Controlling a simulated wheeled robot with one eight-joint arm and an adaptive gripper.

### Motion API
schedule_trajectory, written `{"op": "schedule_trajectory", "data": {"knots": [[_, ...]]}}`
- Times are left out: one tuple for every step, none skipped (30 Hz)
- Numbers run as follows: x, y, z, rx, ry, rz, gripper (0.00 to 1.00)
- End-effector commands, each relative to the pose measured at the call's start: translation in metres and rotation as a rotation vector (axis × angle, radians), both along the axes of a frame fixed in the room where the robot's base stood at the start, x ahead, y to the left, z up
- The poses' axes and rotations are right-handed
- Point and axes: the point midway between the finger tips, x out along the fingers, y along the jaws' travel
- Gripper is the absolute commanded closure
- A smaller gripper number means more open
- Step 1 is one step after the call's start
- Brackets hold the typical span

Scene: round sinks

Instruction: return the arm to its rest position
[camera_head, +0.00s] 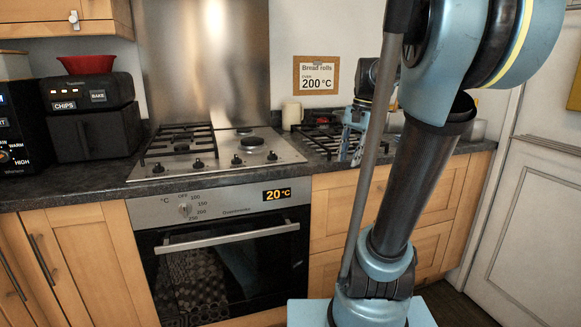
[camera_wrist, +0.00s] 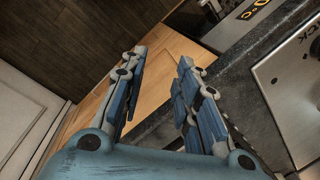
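My gripper (camera_head: 350,138) hangs near the right part of the dark worktop (camera_head: 342,165), partly hidden by my own arm in the head view. In the wrist view, my gripper (camera_wrist: 162,60) has its two blue fingers apart, with nothing between them. Behind the fingers lie the worktop edge and a wooden cupboard front (camera_wrist: 160,75). My arm fills the right half of the head view, bent, with its upper links close to the camera. I cannot tell whether the fingertips touch the worktop.
A gas hob (camera_head: 215,160) sits above an oven (camera_head: 225,255) whose display reads 20 °C. An air fryer (camera_head: 95,120) with a red bowl (camera_head: 88,64) stands left. A black rack (camera_head: 322,140) and a cream candle-like item (camera_head: 292,115) are near the gripper. A white door (camera_head: 530,200) is right.

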Motion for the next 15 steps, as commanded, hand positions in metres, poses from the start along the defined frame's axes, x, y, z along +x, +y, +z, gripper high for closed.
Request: {"op": "schedule_trajectory", "data": {"knots": [[-0.015,0.002,-0.011,-0.012,-0.015,0.038,0.71],[-0.022,0.003,-0.018,-0.021,-0.024,0.061,0.71],[-0.031,0.003,-0.027,-0.031,-0.039,0.093,0.71],[-0.038,0.004,-0.033,-0.039,-0.048,0.118,0.71],[-0.046,0.004,-0.04,-0.047,-0.058,0.142,0.71],[-0.055,0.005,-0.05,-0.059,-0.071,0.175,0.71],[-0.062,0.005,-0.057,-0.067,-0.081,0.199,0.71],[-0.069,0.005,-0.064,-0.075,-0.09,0.224,0.71],[-0.078,0.005,-0.074,-0.088,-0.101,0.256,0.71],[-0.084,0.005,-0.081,-0.097,-0.11,0.28,0.71],[-0.09,0.005,-0.089,-0.106,-0.119,0.306,0.71],[-0.099,0.005,-0.1,-0.117,-0.131,0.339,0.71],[-0.105,0.005,-0.108,-0.125,-0.139,0.364,0.71],[-0.111,0.004,-0.116,-0.136,-0.149,0.388,0.71],[-0.119,0.004,-0.127,-0.148,-0.159,0.421,0.71]]}}
